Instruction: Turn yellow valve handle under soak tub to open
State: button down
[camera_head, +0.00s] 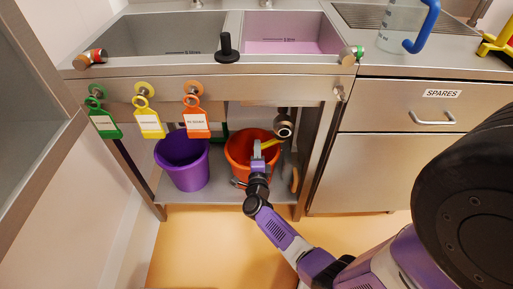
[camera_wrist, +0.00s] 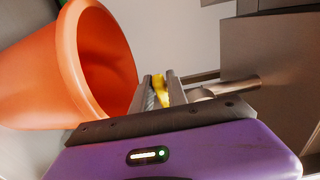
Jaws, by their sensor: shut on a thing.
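The yellow valve handle (camera_head: 271,143) is under the sink counter, in front of the orange bucket and below a round metal pipe fitting (camera_head: 284,127). My gripper (camera_head: 258,150) reaches in from the front and is shut on the handle. In the wrist view, the yellow handle (camera_wrist: 161,90) shows between the two fingers of my gripper (camera_wrist: 162,88), with most of it hidden by them. The pink-filled tub (camera_head: 290,40) is above, at the right of the double sink. The valve body is not clearly visible.
An orange bucket (camera_head: 238,158) stands close behind and left of my gripper; it also fills the left of the wrist view (camera_wrist: 85,100). A purple bucket (camera_head: 183,165) stands farther left. Green, yellow and orange tags (camera_head: 150,121) hang from the counter front. A drawer cabinet (camera_head: 365,170) bounds the right.

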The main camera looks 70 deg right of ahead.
aim_at(267, 147)
jog(key=shift+s+a, duration=0.3)
jog(key=shift+s, duration=0.25)
jog(key=shift+s+a, duration=0.25)
jog(key=shift+s, duration=0.4)
jog(key=shift+s+a+f+p, duration=0.1)
jog(key=shift+s+a+p, duration=0.1)
jog(key=shift+s, duration=0.4)
jog(key=shift+s+a+p, duration=0.2)
jog(key=shift+s, duration=0.35)
jog(key=shift+s+a, duration=0.1)
jog(key=shift+s, duration=1.3)
